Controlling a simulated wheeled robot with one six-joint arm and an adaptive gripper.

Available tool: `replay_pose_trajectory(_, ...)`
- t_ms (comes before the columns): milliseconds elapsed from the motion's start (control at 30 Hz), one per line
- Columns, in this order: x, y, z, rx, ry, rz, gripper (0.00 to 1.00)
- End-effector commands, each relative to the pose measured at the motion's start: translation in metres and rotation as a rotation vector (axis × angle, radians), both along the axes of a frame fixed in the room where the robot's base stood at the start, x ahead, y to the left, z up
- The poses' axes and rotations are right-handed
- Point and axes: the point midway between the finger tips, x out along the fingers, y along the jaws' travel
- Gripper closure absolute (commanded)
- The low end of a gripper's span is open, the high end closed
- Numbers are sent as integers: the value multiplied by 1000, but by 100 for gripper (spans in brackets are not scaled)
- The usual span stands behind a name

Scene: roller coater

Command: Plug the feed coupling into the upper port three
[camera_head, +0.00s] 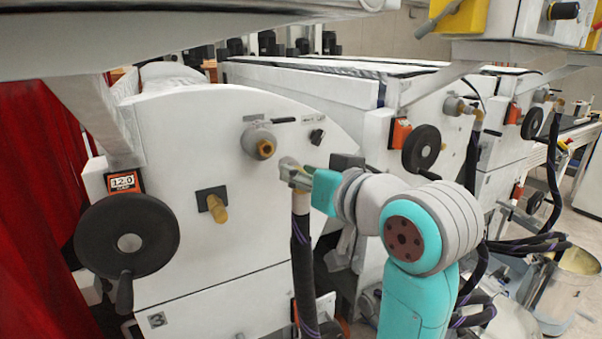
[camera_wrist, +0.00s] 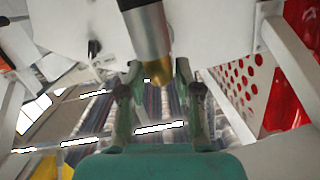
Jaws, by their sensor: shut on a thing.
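The feed coupling (camera_head: 292,170) is a brass and grey metal fitting with a dark hose (camera_head: 302,265) hanging below it. My gripper (camera_head: 308,178) is shut on it. In the wrist view the coupling's brass end (camera_wrist: 158,73) lies between my gripper's fingertips (camera_wrist: 155,75), with its grey collar (camera_wrist: 148,32) running to the top. The upper port three (camera_head: 259,142) is a round grey socket with a brass-coloured nozzle on the white machine's face. The coupling is apart from it, to its lower right in the head view. The port cannot be made out in the wrist view.
A black handwheel (camera_head: 127,237) and an orange counter (camera_head: 124,182) are at the left. Neighbouring machines (camera_head: 440,120) stand at the right.

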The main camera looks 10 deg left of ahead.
Motion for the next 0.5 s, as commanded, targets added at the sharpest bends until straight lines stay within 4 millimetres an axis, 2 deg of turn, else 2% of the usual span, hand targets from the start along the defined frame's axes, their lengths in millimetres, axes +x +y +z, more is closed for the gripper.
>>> replay_pose_trajectory(233,-1,-2,0,-8,-8,10,100)
replay_pose_trajectory(500,14,9,0,-7,-8,10,100)
